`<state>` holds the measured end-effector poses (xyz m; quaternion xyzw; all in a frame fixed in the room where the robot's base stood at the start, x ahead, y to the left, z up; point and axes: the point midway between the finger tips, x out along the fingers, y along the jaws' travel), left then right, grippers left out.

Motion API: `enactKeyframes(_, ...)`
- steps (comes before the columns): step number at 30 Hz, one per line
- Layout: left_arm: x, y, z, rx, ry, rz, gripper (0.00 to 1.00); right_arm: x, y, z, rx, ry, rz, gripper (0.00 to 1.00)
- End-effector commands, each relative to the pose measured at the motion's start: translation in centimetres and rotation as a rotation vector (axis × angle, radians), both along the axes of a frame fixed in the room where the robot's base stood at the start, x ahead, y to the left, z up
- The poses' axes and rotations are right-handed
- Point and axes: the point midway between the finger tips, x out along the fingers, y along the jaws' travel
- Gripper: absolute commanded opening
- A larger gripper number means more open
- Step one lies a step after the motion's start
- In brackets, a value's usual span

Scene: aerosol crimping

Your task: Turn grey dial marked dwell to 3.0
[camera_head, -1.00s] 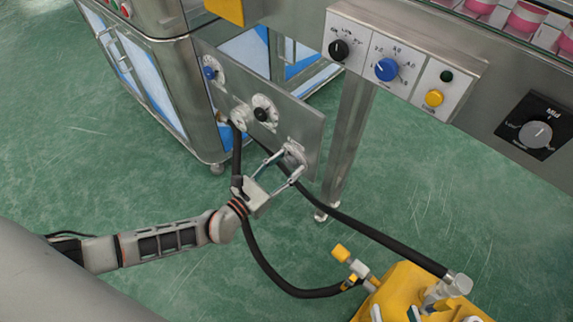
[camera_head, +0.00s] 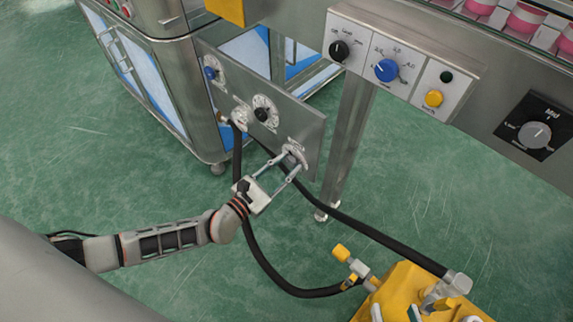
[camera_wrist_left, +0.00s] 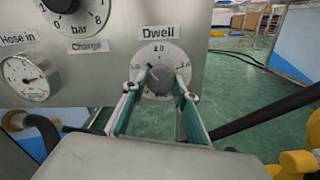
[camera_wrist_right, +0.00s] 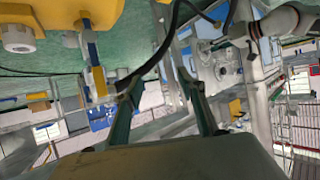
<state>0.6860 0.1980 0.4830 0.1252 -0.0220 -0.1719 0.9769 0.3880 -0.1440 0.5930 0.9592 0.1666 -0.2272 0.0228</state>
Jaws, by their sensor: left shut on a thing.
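The grey dial (camera_wrist_left: 159,80) sits under a "Dwell" label in the left wrist view, on a white round scale (camera_wrist_left: 160,56) with numbers at left, top and right. The right number looks like 3.0. The dial's pointer is too small to read surely; it seems to lean up-left. My left gripper (camera_wrist_left: 159,88) is shut on the dial, one finger on each side. In the head view my left gripper (camera_head: 284,162) reaches the dial at the lower right of the metal panel (camera_head: 312,125). My right gripper (camera_wrist_right: 160,85) is open, with nothing between its fingers.
A black dial (camera_head: 262,114) and a blue knob (camera_head: 210,73) are on the same panel. A gauge (camera_wrist_left: 24,77) marked "Hose in" is at left. A black hose (camera_head: 375,236) runs below to a yellow machine (camera_head: 405,285). A metal post (camera_head: 347,140) stands right of the panel.

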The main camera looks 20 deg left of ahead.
Motion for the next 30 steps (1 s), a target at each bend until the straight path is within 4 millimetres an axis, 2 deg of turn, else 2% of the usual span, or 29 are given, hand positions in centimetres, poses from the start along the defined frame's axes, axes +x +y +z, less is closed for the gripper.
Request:
enactKeyframes(20, 0.2, 0.1, 0.4, 0.604, -0.223, 0.001, 0.07, -0.1, -0.7, -0.1, -0.041, 0.002, 0.007, 0.4)
enactKeyframes(30, 0.2, 0.1, 0.5, 0.91, -0.334, 0.002, 0.07, -0.8, -1.8, -1.1, -0.086, 0.024, 0.014, 0.4)
